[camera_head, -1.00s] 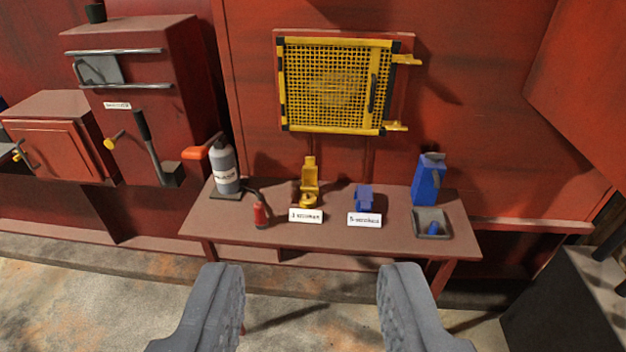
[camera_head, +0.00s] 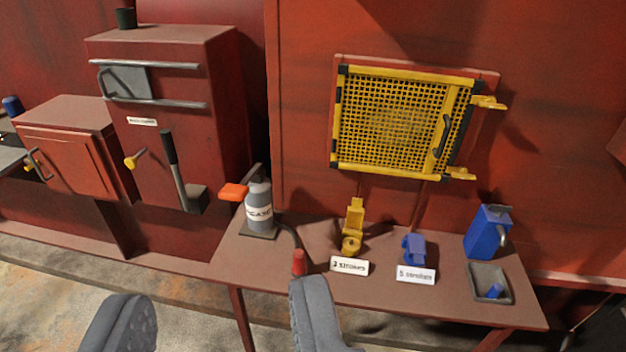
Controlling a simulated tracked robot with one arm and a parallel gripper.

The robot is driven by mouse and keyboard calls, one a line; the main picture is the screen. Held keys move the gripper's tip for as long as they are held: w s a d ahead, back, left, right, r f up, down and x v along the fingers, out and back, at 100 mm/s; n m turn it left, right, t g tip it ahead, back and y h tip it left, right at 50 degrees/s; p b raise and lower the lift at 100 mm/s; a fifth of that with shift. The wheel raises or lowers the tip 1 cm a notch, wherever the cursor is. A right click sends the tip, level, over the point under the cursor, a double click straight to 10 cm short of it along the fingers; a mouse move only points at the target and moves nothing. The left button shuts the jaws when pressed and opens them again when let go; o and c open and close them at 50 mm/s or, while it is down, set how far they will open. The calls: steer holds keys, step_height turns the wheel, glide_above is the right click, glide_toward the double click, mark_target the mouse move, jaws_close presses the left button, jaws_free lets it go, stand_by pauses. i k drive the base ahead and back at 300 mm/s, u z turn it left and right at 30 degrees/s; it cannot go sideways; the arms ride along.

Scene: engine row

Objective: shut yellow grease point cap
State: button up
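The yellow grease point (camera_head: 352,244) stands on the brown bench (camera_head: 448,298), behind a white label. Its yellow cap (camera_head: 355,213) stands upright at the back, so the point looks open. My gripper (camera_head: 218,315) is open and empty at the bottom of the view. Its right finger is in front of the bench's front edge, below and left of the yellow grease point, and its left finger is over the floor. Nothing is between the fingers.
A blue grease point (camera_head: 414,249) sits right of the yellow one. A grey grease canister (camera_head: 259,207) with an orange handle and a red nozzle (camera_head: 298,262) stand left. A blue jug (camera_head: 487,232) and grey tray (camera_head: 506,277) stand right. A yellow mesh guard (camera_head: 395,122) hangs above.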

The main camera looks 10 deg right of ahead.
mark_target(355, 216)
steer(key=z, duration=0.1)
steer(key=i, duration=1.2)
steer(key=z, duration=0.55)
